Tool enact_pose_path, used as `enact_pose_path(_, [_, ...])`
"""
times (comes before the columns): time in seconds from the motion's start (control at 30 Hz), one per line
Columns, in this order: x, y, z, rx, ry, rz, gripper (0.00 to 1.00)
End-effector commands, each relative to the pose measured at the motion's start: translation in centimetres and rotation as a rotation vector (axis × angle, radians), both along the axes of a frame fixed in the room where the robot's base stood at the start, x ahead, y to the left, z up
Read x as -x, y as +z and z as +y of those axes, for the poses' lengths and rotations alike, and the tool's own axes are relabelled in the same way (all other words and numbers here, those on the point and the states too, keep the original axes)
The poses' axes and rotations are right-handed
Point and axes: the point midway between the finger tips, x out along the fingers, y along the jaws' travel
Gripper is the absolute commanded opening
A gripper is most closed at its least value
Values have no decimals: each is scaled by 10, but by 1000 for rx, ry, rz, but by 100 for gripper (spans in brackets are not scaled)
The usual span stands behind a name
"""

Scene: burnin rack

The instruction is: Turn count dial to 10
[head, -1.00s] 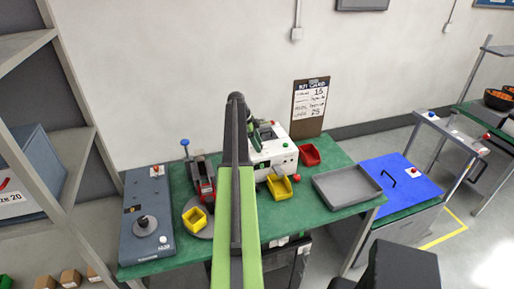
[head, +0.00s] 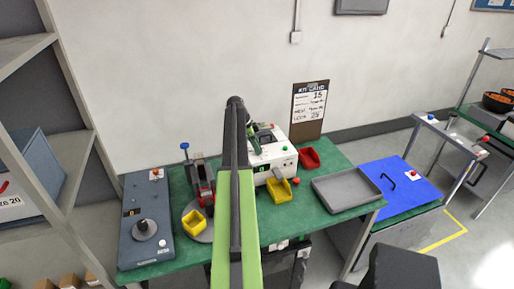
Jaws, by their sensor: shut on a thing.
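A white machine (head: 291,157) stands at the back of the green table, with a small dark display (head: 263,169) on its front and a green button on top. My arm crosses the middle of the view and hides its left part. My gripper (head: 262,138), dark with green parts, is at the back left of the machine's top, small and partly covered by my arm. It is shut on what seems to be the count dial. The dial itself and its setting are hidden, and the display digit is too small to read surely.
A yellow bin (head: 279,190) and a red bin (head: 309,159) sit by the machine. A grey tray (head: 347,190) lies to the right. A blue-grey panel with a black knob (head: 145,228), a red device (head: 205,190) and another yellow bin (head: 194,222) are to the left.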

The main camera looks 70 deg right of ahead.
Motion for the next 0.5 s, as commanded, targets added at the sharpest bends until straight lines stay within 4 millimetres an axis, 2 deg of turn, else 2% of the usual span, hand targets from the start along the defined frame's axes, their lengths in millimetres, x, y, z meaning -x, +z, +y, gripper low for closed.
enact_pose_path(0.5, [4, 0, 7, -3, 465, 1, 0])
